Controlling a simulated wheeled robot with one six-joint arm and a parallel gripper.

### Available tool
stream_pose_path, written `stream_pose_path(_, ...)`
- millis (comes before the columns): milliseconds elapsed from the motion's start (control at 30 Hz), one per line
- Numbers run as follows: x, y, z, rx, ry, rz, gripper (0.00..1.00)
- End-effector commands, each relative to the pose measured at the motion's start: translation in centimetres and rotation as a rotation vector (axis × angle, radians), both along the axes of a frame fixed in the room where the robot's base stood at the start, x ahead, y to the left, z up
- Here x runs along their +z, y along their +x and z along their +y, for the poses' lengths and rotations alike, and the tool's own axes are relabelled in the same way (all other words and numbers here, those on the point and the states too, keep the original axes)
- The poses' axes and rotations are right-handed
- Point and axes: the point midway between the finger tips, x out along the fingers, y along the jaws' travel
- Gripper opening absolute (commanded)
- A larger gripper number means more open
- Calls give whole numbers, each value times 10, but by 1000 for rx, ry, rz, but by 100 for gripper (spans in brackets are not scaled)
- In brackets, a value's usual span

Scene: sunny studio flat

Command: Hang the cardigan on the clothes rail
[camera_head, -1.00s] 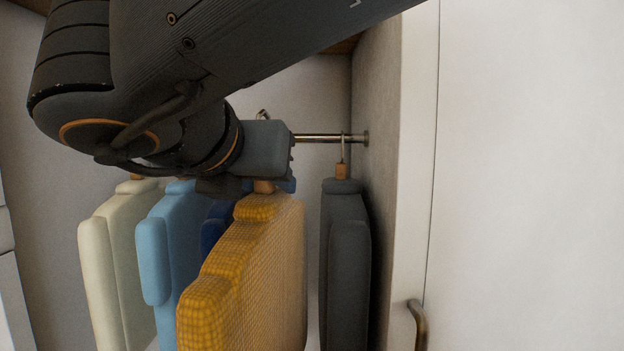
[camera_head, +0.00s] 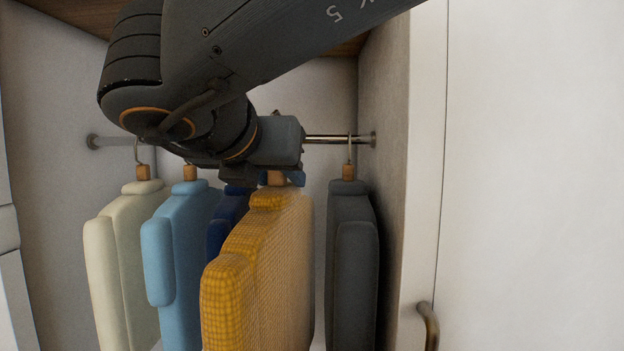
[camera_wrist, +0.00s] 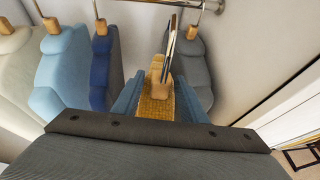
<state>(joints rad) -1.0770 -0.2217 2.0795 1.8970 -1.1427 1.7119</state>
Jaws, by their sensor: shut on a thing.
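The mustard-yellow knitted cardigan (camera_head: 255,265) hangs below my gripper (camera_head: 277,180) in the head view, in front of the other garments. My gripper is shut on the wooden neck of its hanger, which shows in the wrist view (camera_wrist: 157,70) between the blue fingers. The clothes rail (camera_head: 335,139) runs across the alcove behind my gripper; it also shows at the top of the wrist view (camera_wrist: 150,3). The held hanger's metal hook (camera_wrist: 170,42) points up toward the rail. I cannot tell whether the hook touches the rail.
Cream (camera_head: 125,265), light blue (camera_head: 185,260) and dark blue (camera_wrist: 101,65) garments hang left of the cardigan. A dark grey garment (camera_head: 352,260) hangs close on its right, near the alcove's side wall (camera_head: 385,100). A white door with a metal handle (camera_head: 429,325) stands at the right.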

Motion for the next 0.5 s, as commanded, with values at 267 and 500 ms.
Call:
stream_pose_path(267,1,18,0,-2,1,-2,8)
stream_pose_path(500,0,32,1,-1,0,-1,8)
